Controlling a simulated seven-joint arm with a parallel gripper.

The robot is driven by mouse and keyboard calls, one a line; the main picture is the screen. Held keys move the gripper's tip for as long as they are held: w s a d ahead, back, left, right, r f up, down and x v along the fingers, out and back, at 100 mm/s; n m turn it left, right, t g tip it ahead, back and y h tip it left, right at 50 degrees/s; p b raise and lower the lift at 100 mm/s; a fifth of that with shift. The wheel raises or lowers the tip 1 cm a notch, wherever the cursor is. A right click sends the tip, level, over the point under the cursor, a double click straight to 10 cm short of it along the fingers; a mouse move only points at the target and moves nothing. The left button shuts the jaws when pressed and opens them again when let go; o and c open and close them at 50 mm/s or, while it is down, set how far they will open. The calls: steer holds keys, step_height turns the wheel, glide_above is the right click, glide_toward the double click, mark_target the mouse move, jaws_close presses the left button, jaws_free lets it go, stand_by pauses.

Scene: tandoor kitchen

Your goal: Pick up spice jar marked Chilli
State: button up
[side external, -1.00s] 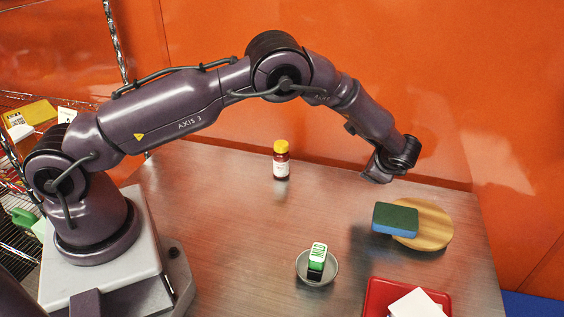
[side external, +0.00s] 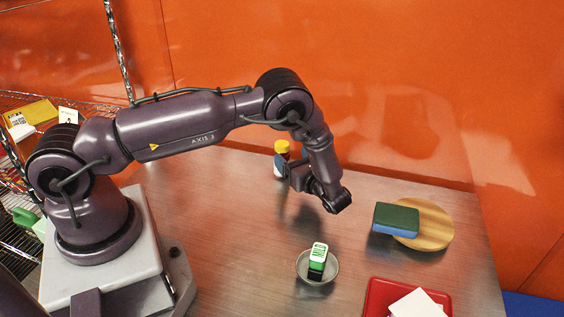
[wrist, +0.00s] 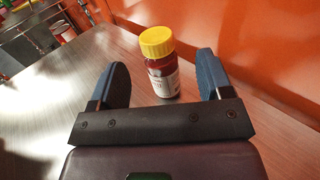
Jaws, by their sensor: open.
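A spice jar with a yellow lid, dark red body and white label stands upright near the back of the table in the side view (side external: 282,147). Its lower part is partly hidden there by my gripper (side external: 289,166). In the wrist view the jar (wrist: 160,62) shows in the gap between the two blue fingers of my gripper (wrist: 162,78), with space on both sides. The fingers are open and hold nothing. The label's writing is too small to read. I cannot tell how far the jar is inside the jaws.
A small metal bowl (side external: 301,277) holds a green-and-white item (side external: 319,257) nearer the front. A green-and-blue sponge (side external: 396,219) rests on a round wooden board (side external: 437,228) at right. A red tray (side external: 377,297) with white items is at front right. An orange wall (side external: 420,80) stands behind the table.

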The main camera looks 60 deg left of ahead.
mark_target(286, 151)
steer(key=shift+s+a, duration=0.15)
steer(key=shift+a, duration=1.25)
steer(key=shift+s+a, duration=0.1)
steer(key=shift+a, duration=1.25)
steer(key=c, duration=1)
steer(key=shift+r, duration=0.1)
steer(key=shift+c, duration=0.2)
